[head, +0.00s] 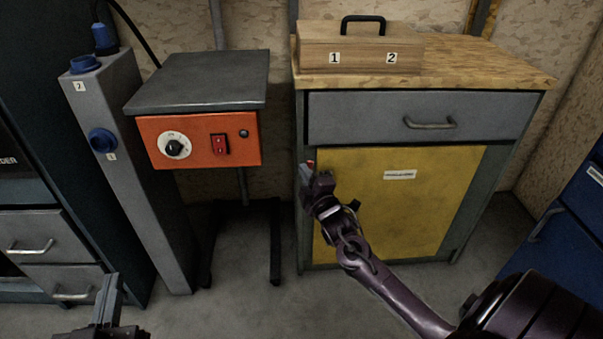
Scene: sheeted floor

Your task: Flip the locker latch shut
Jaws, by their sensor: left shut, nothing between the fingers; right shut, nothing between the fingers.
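The locker is a grey cabinet with a yellow door (410,215), a white label and a wooden top. The door looks closed. At the door's upper left edge is a small grey latch with a red tip (310,163). My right gripper (317,181) is shut and empty, right at the latch, and hides part of it. I cannot tell whether it touches the latch, or which way the latch is turned. My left gripper (108,290) is shut and empty at the bottom left, far from the locker.
A grey drawer (375,118) sits above the yellow door. A wooden box (360,50) marked 1 and 2 stands on top. Left are an orange control box (203,140) on a stand and a grey post (140,180) with blue sockets. A blue cabinet (570,235) is at right.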

